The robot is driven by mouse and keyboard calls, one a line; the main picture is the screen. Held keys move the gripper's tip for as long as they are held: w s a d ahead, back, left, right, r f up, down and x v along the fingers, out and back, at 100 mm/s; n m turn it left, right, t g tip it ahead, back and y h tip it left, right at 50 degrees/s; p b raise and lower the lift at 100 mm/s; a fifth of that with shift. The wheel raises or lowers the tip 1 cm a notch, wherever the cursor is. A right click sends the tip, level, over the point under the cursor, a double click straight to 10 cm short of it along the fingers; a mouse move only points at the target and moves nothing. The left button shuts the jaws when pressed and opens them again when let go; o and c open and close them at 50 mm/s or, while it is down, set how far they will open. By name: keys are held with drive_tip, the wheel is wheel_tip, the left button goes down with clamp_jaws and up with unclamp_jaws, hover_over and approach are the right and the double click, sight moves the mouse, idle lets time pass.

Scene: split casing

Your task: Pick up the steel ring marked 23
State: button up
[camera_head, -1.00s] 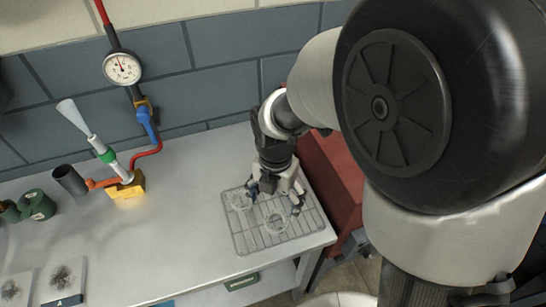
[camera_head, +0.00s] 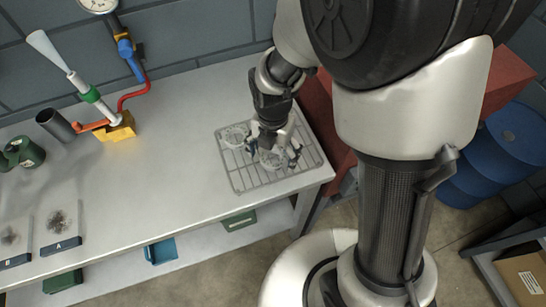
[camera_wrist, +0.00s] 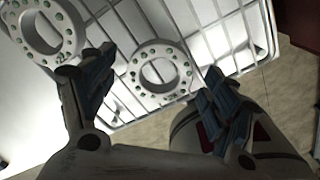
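Two pale steel rings with dotted faces lie on a wire rack (camera_head: 232,180) at the right end of the table. In the wrist view one ring (camera_wrist: 134,72) lies between the spread fingers, and the other ring (camera_wrist: 12,14) is at the upper left. In the head view the nearer ring (camera_head: 268,163) is under my gripper (camera_head: 274,154), and the other ring (camera_head: 234,137) is just behind left. My gripper is open; its fingers are on either side of the nearer ring, with contact unclear.
A yellow block (camera_head: 117,128) with a funnel and red hose stands left of the rack. A red cabinet (camera_head: 328,125) is beside the table's right end. Clear trays (camera_head: 62,247) lie at the front left. The middle of the tabletop is bare.

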drive_tip(key=c, duration=1.5)
